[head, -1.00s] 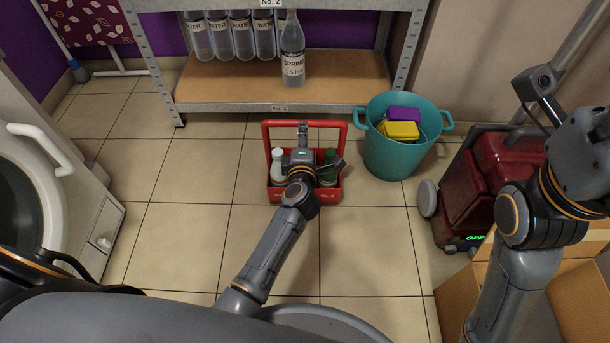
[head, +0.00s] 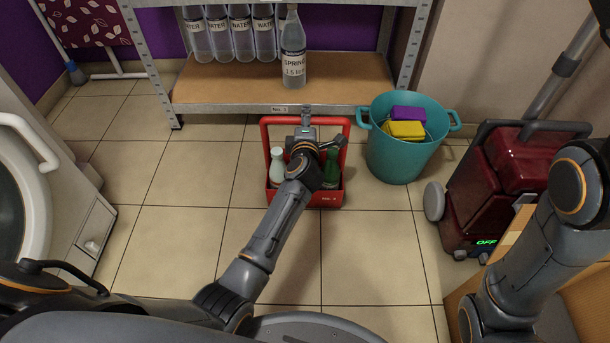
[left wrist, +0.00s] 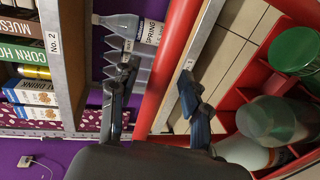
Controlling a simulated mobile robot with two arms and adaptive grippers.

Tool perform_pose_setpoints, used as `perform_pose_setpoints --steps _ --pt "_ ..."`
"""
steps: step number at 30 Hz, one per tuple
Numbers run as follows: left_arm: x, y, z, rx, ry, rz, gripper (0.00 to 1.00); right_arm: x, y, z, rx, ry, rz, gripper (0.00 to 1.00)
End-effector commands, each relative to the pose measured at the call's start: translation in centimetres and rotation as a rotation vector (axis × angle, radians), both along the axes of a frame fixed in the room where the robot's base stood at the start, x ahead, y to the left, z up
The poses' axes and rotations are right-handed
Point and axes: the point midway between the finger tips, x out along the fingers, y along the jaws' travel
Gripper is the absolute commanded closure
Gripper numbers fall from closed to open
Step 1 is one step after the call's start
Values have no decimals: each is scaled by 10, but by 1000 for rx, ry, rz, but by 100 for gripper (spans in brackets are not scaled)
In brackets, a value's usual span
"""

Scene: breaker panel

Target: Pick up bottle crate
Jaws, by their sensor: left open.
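The red bottle crate (head: 328,198) stands on the tiled floor in front of the shelf, with its raised handle bar (head: 275,120) at the far side. A pale bottle and a green bottle show in it, partly hidden by my left arm. My left gripper (head: 306,120) is over the crate at the middle of the handle bar. In the left wrist view the open fingers of my left gripper (left wrist: 155,100) stand on either side of the red handle bar (left wrist: 167,70). The crate's compartments and bottles lie at right there. My right gripper is outside the views.
A metal shelf (head: 270,108) with water bottles stands just behind the crate. A teal bucket (head: 400,160) with sponges is close to its right. A red machine (head: 490,185) and a cardboard box (head: 590,290) are further right. Floor at left is clear.

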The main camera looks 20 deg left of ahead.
Motion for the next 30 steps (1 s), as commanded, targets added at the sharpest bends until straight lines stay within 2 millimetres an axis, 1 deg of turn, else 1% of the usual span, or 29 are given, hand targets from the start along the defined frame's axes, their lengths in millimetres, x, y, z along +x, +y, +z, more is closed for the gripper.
perform_pose_setpoints --steps 3,4,5,6,8,9,10,11,17,18,25,30 --pt "0 0 0 0 0 0 53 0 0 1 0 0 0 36" --pt "0 0 0 1 0 0 55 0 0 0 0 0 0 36" --pt "0 0 0 1 0 0 61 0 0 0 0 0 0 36" --pt "0 0 0 1 0 0 70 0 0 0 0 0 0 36" --pt "0 0 0 1 0 0 82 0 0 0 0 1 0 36" --pt "0 0 0 1 0 0 90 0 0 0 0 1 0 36" --pt "0 0 0 1 0 0 96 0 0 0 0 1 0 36" --pt "0 0 0 1 0 0 100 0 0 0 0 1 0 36" --pt "0 0 0 1 0 0 100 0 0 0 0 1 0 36" --pt "1 0 5 2 -8 -2 100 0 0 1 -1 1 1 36" --pt "1 -1 5 2 -7 -2 100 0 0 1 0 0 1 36" --pt "1 -1 9 1 -6 -2 100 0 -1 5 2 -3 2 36"
